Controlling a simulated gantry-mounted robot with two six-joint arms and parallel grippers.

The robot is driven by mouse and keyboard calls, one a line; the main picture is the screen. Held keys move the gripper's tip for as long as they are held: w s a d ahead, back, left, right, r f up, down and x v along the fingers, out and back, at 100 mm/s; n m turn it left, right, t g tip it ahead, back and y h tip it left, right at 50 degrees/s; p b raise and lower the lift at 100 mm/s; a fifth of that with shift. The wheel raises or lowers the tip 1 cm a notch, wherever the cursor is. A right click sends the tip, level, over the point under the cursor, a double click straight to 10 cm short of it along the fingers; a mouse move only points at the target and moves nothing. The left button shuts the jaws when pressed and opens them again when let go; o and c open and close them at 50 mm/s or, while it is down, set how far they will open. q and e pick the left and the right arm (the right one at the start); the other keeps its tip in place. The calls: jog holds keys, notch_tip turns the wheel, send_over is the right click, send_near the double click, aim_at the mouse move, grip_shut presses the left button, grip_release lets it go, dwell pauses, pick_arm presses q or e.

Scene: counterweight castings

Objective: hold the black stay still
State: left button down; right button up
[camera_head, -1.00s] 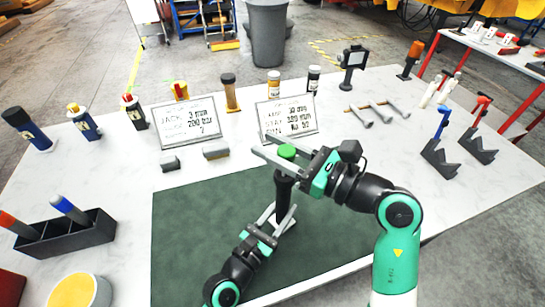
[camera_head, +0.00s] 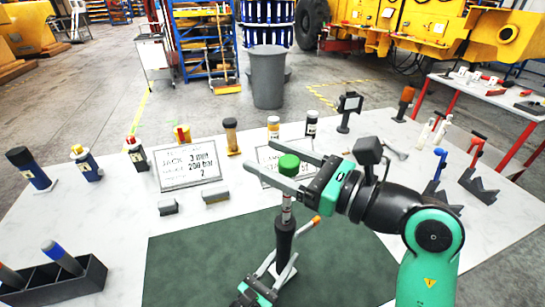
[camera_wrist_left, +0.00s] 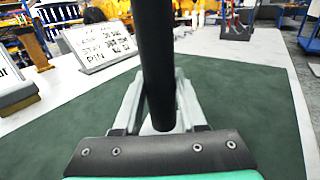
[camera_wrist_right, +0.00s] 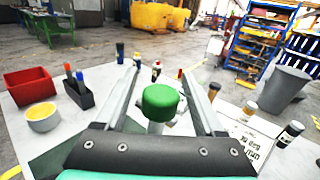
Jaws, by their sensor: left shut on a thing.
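The black stay (camera_head: 285,238) stands upright over the green mat, a silver section and a green knob (camera_head: 288,165) above it. My left gripper (camera_head: 283,271) is shut on its lower part. In the left wrist view the stay (camera_wrist_left: 156,65) is a thick dark rod running up between the fingers. My right gripper (camera_head: 283,168) is at the knob, a finger on either side. In the right wrist view the knob (camera_wrist_right: 161,101) sits between the fingers with gaps beside it, so the jaws look open. The stay's foot is partly hidden by my left gripper.
An orange-tipped rod (camera_head: 315,220) slants out beside the stay. Two sign plates (camera_head: 189,168) and several capped cylinders stand behind the mat. A black rack (camera_head: 60,282) stands at left, dark V-shaped blocks (camera_head: 478,186) at right. The green mat (camera_head: 195,250) has bare room left of the stay.

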pick_arm(q)
jog(key=shift+r, duration=0.1)
pick_arm(e)
jog(key=v, duration=1.2)
jog(key=shift+f, duration=0.1)
pick_arm(q)
jog(key=shift+c, duration=1.9)
grip_release()
